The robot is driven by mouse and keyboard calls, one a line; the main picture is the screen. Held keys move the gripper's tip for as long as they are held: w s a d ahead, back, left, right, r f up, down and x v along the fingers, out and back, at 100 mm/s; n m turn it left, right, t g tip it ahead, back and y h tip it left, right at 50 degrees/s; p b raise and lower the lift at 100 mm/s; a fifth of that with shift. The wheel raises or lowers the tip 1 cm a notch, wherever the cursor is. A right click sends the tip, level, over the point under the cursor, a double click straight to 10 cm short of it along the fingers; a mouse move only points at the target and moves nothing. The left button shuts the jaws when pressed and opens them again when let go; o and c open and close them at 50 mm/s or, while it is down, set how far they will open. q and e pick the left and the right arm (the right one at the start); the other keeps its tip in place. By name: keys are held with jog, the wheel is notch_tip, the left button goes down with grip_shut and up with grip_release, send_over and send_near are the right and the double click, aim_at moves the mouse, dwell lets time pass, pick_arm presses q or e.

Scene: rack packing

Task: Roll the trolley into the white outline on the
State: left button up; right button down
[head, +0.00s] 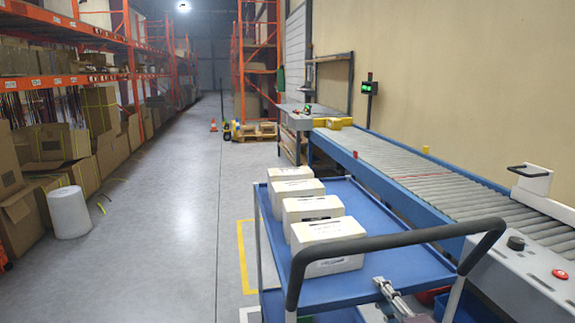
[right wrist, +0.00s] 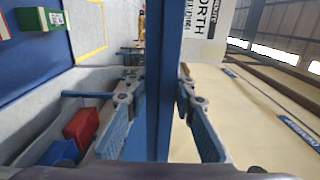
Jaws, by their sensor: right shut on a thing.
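The trolley (head: 385,218) is a blue cart with a black push handle (head: 400,240). Several white boxes (head: 325,230) stand in a row on its top shelf. My right gripper (head: 383,285) is at the trolley's near edge, below the handle. In the right wrist view its fingers (right wrist: 160,90) are on either side of a blue trolley edge (right wrist: 164,60), shut on it. My left gripper is not in view.
A roller conveyor (head: 400,165) runs close along the trolley's right side. A yellow floor outline (head: 241,255) lies at its left. The grey aisle (head: 170,220) is open, with a white roll (head: 69,212) and cartons (head: 22,205) along the left racks.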

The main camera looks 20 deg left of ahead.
jog(key=shift+r, duration=0.5)
jog(key=c, duration=1.6)
grip_release()
jog(key=shift+f, duration=0.25)
jog(key=shift+f, duration=0.1)
jog(key=shift+s+d, duration=0.1)
jog(key=shift+s, duration=0.05)
